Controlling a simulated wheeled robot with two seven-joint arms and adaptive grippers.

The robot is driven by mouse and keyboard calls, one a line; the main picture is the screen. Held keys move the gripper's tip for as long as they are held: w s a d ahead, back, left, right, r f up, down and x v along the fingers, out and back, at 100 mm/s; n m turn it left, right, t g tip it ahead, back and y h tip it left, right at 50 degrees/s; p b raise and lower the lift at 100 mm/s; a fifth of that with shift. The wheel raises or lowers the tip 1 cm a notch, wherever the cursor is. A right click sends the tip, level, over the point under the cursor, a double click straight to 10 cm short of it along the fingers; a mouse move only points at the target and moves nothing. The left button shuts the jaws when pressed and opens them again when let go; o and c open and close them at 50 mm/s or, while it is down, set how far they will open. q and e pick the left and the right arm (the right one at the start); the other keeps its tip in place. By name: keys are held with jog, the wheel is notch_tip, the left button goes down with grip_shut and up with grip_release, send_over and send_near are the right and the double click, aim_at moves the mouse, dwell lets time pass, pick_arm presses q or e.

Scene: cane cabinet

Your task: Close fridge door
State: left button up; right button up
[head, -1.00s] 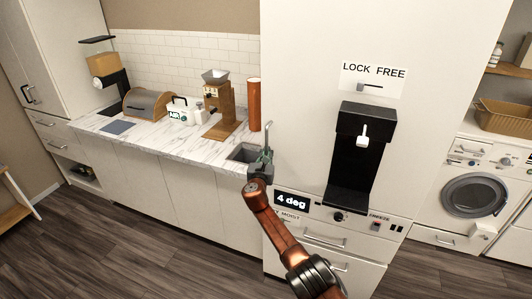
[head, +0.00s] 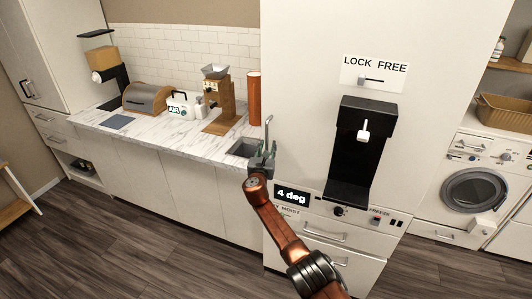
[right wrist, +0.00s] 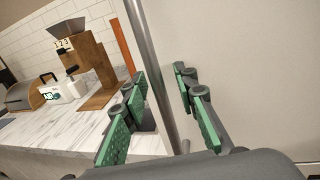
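The fridge is the tall white unit right of the counter in the head view. Its broad upper door (head: 305,120) carries a "LOCK FREE" label and a black dispenser (head: 345,180). The door looks about flush with the front below; I cannot tell whether a gap is left. My left gripper is out of view.
Drawers (head: 325,230) lie below the door. A washing machine (head: 475,190) is at the right. The floor in front is clear.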

jog(key=s+a, duration=0.1)
jog(key=s, duration=1)
jog(key=shift+s+a, duration=0.35)
jog(key=shift+s, duration=0.05)
